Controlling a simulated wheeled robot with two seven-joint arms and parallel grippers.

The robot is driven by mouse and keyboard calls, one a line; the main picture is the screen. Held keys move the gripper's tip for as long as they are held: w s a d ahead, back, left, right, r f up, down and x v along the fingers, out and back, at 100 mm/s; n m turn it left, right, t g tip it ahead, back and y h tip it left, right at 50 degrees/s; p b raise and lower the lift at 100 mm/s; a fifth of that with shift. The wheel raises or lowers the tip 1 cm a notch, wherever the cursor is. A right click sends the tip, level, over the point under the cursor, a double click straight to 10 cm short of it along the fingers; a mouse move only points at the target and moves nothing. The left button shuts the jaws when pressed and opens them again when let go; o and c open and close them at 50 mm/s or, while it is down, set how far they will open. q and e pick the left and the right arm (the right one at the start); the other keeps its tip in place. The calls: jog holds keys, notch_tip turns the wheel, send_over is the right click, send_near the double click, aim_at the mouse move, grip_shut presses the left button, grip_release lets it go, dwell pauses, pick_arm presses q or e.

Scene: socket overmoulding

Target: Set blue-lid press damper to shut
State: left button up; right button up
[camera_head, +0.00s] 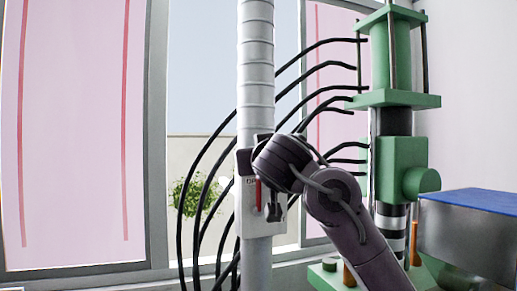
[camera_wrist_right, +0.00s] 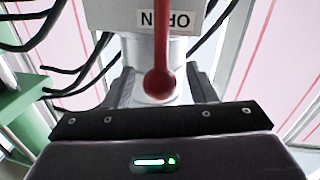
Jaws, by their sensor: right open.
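The damper is a white box (camera_head: 245,200) on a thick grey vertical duct (camera_head: 256,80). In the right wrist view the red lever (camera_wrist_right: 163,45) ends in a round knob, and the label (camera_wrist_right: 167,20) reads OPEN upside down. My right gripper (camera_wrist_right: 161,88) is open, with one finger on each side of the knob and a visible gap to each. The blue-lid press (camera_head: 480,235) appears to be the grey box with a blue top at the right edge. My left gripper is out of view.
A tall green press column (camera_head: 400,165) stands behind my right arm. Several black hoses (camera_head: 310,75) curve from it down behind the duct. Windows with pink panels (camera_head: 75,130) and a bush (camera_head: 195,195) outside are at the back.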

jog(key=shift+w, duration=0.1)
grip_shut()
jog(key=shift+w+d+f+m+g+b, duration=0.2)
jog(key=shift+w+d+f+m, duration=0.1)
jog(key=shift+d+m, duration=0.6)
jog(key=shift+w+d+f+m+g+b, duration=0.15)
jog(key=shift+w+d+m+b, duration=0.1)
jog(key=shift+d+m, duration=0.65)
jog(key=shift+w+d+f+m+g+b, duration=0.15)
jog(key=shift+w+d+f+m, duration=0.15)
jog(key=shift+d+m, duration=0.55)
grip_release()
jog(key=shift+s, duration=0.1)
jog(key=s+d+b, duration=0.1)
jog(key=s+b, duration=0.3)
jog(key=s, duration=0.3)
jog(key=shift+s+r, duration=0.25)
jog(key=shift+r, duration=0.1)
